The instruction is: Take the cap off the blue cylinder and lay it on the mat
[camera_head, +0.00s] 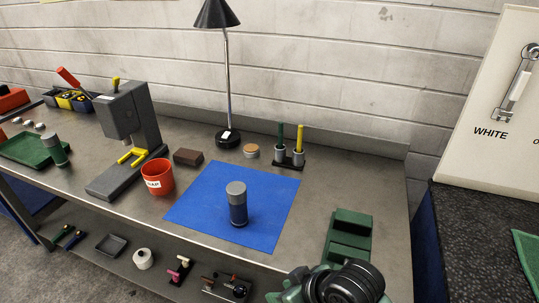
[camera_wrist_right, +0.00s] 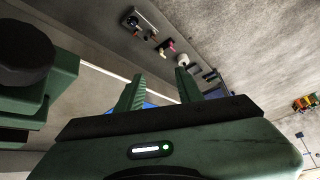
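The blue cylinder (camera_head: 238,212) stands upright on the blue mat (camera_head: 205,197), a little below the mat's middle in the head view. Its grey cap (camera_head: 236,188) sits on top of it. Bare mat shows all around the cylinder. My right gripper (camera_wrist_right: 160,77) is open and empty in the right wrist view, with a clear gap between its green fingers. A bit of blue shows behind the fingers there; the cylinder cannot be made out. In the head view only green and black parts of my right arm show at the bottom edge, apart from the cylinder. My left gripper is not in view.
A red cup (camera_head: 158,179) stands left of the mat, near a grey press (camera_head: 128,120). A lamp (camera_head: 228,138), brown block (camera_head: 188,157) and holder with two upright tools (camera_head: 289,160) stand behind. A green stepped block (camera_head: 348,236) is right. A green grey-topped cylinder (camera_head: 55,150) stands far left.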

